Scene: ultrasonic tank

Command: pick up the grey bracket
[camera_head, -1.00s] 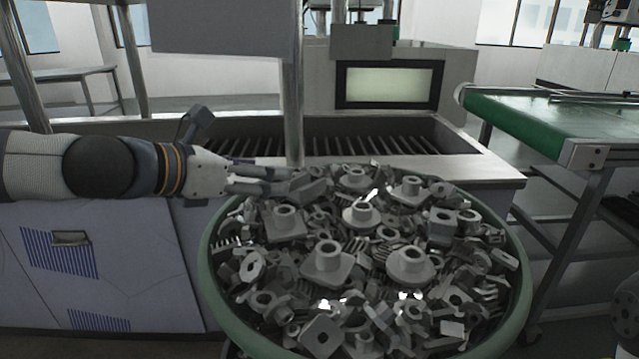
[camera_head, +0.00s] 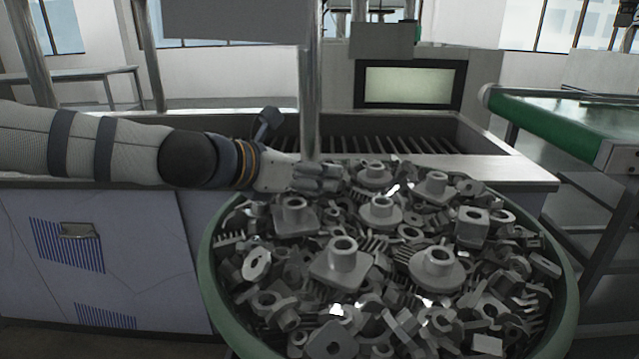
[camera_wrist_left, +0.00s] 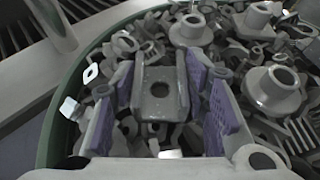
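The grey bracket (camera_wrist_left: 158,92) shows in the left wrist view as a channel-like part with a round hole in its flat face. It lies between the fingers of my left gripper (camera_wrist_left: 168,95), whose purple pads stand to its left and right. The fingers look spread, with some space beside the bracket. In the head view my left gripper (camera_head: 325,178) reaches over the back left rim of the bin of parts, and the bracket cannot be made out clearly behind the fingers. My right gripper is not in view.
The round green-rimmed bin (camera_head: 212,290) is heaped with many grey metal parts, including flanged pieces (camera_head: 342,262) close in front of my gripper. A metal post (camera_head: 311,90) stands just behind the gripper. A tank (camera_head: 455,125) lies behind, and a green conveyor (camera_head: 560,120) stands right.

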